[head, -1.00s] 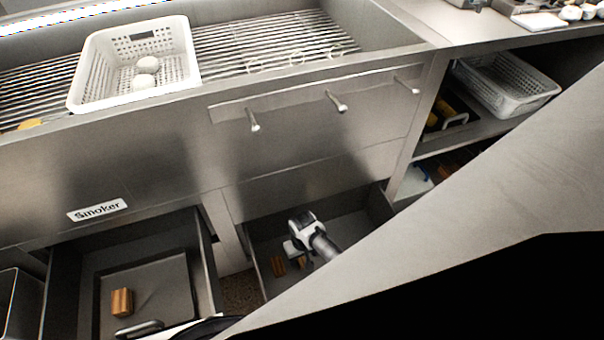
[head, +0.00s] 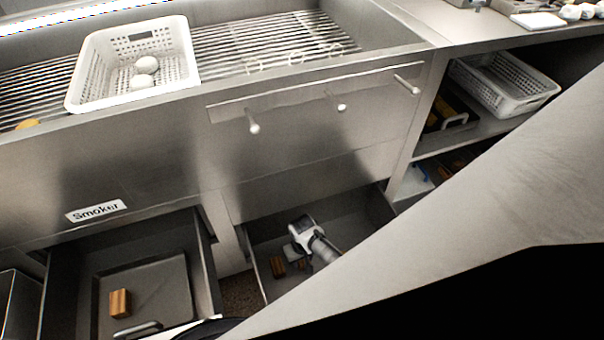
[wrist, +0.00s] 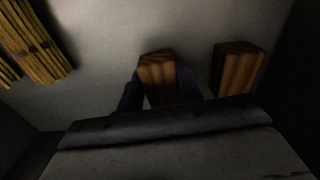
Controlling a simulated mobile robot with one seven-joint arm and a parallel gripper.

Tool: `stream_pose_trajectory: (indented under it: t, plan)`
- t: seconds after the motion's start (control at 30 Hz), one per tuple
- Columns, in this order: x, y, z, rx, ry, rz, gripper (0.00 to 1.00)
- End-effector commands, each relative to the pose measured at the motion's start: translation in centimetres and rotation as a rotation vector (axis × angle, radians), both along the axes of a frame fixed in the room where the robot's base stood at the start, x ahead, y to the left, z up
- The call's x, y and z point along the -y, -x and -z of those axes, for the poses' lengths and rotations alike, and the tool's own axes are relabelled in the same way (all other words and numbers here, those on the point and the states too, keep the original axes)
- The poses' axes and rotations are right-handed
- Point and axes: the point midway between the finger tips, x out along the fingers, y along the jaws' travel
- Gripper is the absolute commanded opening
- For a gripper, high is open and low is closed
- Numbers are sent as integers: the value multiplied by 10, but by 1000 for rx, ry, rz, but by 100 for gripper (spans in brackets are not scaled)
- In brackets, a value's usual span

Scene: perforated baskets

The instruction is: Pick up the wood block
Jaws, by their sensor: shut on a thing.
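My gripper (head: 302,236) reaches down into the open right drawer (head: 255,262) in the head view. In the wrist view, my gripper (wrist: 160,92) is shut on a brown wood block (wrist: 157,72), with one dark finger on each side of it. A second wood block (wrist: 238,68) stands just right of the fingers, apart from the held one. A lighter, striped wood piece (wrist: 32,40) lies at the upper left. In the head view, a wood block (head: 278,267) shows left of my gripper. My arm partly hides the drawer's inside.
An open left drawer holds a tray (head: 178,275) with another wood block (head: 119,303). A white perforated basket (head: 85,85) with white round items stands on the grill above. Another basket (head: 505,85) sits on the right shelf. The drawer walls are close around my gripper.

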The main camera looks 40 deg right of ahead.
Motion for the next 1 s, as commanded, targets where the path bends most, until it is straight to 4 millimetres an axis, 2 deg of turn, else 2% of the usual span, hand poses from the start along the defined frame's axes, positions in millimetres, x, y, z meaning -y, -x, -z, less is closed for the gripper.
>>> stream_pose_trajectory:
  t: [0.17, 0.27, 0.37, 0.7, 0.83, 1.0]
  plan:
    - [0, 0, -8, 2, 0, 1, 13]
    - [0, -1, -20, 3, 0, 1, 13]
    - [1, 0, -41, 3, 0, 1, 13]
    - [1, 0, -138, 3, 1, 1, 13]
    - [0, -1, -167, 3, 0, -1, 13]
    - [0, 0, -190, 2, 0, 0, 13]
